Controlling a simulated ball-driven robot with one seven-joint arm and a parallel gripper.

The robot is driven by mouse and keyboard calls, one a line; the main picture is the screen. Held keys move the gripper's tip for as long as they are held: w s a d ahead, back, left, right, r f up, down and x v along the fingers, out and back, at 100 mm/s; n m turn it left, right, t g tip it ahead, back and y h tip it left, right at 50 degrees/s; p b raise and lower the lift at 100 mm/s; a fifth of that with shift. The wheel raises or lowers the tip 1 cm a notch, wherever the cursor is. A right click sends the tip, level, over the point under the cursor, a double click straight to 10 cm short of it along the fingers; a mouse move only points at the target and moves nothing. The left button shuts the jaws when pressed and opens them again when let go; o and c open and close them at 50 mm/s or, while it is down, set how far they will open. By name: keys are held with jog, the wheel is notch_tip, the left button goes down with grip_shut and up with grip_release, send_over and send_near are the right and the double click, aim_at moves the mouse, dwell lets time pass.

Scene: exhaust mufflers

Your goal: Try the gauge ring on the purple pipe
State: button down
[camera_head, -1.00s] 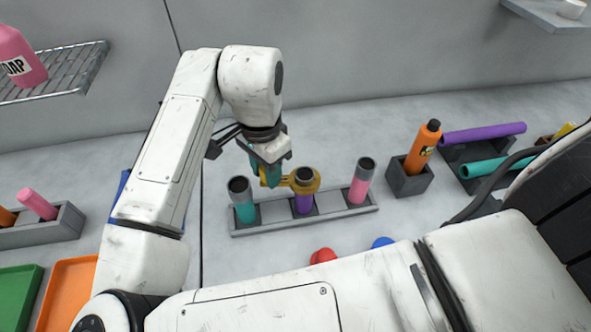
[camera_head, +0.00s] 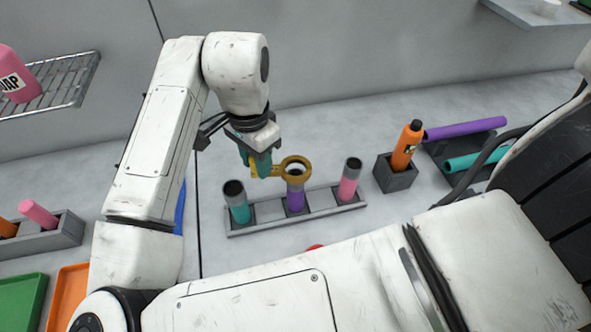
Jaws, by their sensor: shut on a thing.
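The purple pipe (camera_head: 295,200) stands upright in the middle slot of a grey rack (camera_head: 325,211), with its grey upper end showing. The gold gauge ring (camera_head: 308,165) is at the pipe's top, seen over its mouth. I cannot tell whether it still surrounds the rim or is just above it. My gripper (camera_head: 260,165) is shut on the ring's handle, left of the pipe. The fingers partly hide the handle.
A teal pipe (camera_head: 238,208) and a pink pipe (camera_head: 349,183) stand in the same rack on either side. An orange bottle (camera_head: 406,148) stands in a grey holder (camera_head: 396,178) to the right. A tray (camera_head: 452,178) holds lying purple and teal tubes.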

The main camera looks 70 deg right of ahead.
jog(key=shift+r+p, duration=1)
jog(key=shift+r, duration=0.35)
jog(key=shift+f, duration=0.1)
